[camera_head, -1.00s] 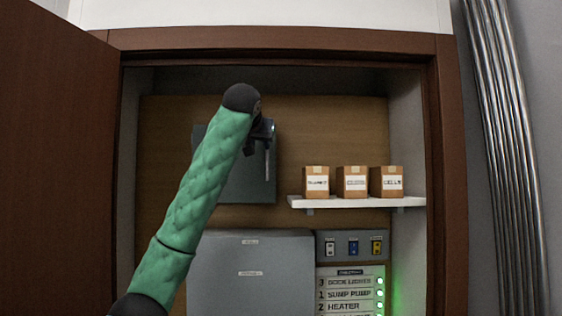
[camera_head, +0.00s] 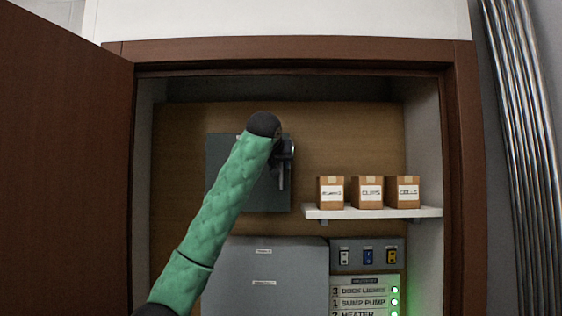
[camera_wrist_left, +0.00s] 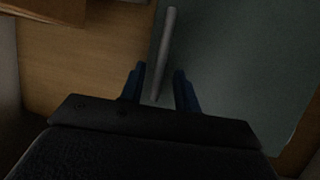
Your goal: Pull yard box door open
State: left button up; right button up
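A grey-green wall box (camera_head: 222,152) hangs on the wooden back panel of the cupboard, its door looking shut; I can read no label on it. A thin upright bar handle (camera_head: 282,177) stands on its right side. My left gripper (camera_head: 284,150) is in front of the box at the handle's upper part, partly hidden by my green arm. In the left wrist view, the two blue fingers (camera_wrist_left: 160,88) are apart, with the grey bar (camera_wrist_left: 167,40) running between them and gaps showing at both sides. My right gripper is not in view.
A larger grey cabinet (camera_head: 290,262) stands below, beside a switch panel (camera_head: 368,257) and a lit label board (camera_head: 362,291). A white shelf (camera_head: 375,212) with three cartons is at right. The brown cupboard door (camera_head: 62,170) stands open at left.

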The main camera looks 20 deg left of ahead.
aim_at(281, 166)
pick_arm(q)
jog(key=shift+p+x, duration=0.55)
jog(key=shift+x, duration=1)
jog(key=shift+s, duration=0.1)
grip_shut()
